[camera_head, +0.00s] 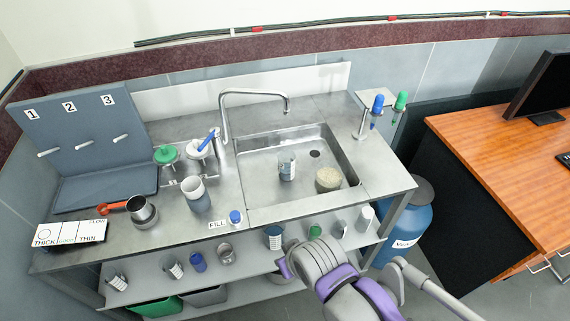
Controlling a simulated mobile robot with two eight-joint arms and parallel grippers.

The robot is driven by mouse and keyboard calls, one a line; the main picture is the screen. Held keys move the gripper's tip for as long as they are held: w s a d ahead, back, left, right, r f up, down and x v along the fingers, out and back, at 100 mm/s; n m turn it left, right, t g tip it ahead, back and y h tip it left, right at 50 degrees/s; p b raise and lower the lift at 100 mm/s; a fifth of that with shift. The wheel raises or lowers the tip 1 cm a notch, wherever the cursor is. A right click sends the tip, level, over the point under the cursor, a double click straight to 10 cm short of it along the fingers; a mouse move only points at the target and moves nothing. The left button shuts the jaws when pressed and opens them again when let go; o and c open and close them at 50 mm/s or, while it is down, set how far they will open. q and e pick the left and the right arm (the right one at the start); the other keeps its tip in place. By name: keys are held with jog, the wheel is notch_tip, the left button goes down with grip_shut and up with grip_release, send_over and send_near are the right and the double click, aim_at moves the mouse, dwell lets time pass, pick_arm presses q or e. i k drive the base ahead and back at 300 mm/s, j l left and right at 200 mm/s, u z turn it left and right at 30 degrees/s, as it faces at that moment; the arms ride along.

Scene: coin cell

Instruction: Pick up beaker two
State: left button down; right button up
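No beaker in view has a readable number that marks it as beaker two. A marked beaker (286,167) stands in the sink. A larger pale vessel with a grey lower part (197,194) stands on the counter left of the sink. Small marked beakers stand on the shelf below, at the left (116,281), further right (172,267) and near the middle (272,237). The numbers 1, 2 and 3 are on a grey pegboard (82,132) at the back left. A grey and purple arm of mine reaches over the shelf's right part; I see no gripper fingertips.
A steel sink (258,160) with a tall tap fills the counter's middle and holds a tan round block (328,179). A metal cup (141,209) and orange-handled tool sit left. Blue barrel (407,232) and wooden desk (500,150) stand right.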

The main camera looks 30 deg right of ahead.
aim_at(286, 158)
jog(key=k+l+u, duration=0.3)
jog(key=l, duration=0.4)
jog(key=k+l+u, duration=0.3)
jog(key=k+l, duration=0.15)
jog(key=l, duration=0.2)
jog(key=k+l+u, duration=0.3)
jog(key=k+l, duration=0.15)
jog(key=i+l+u, duration=0.2)
jog(key=i+l, duration=0.2)
jog(key=i, duration=0.3)
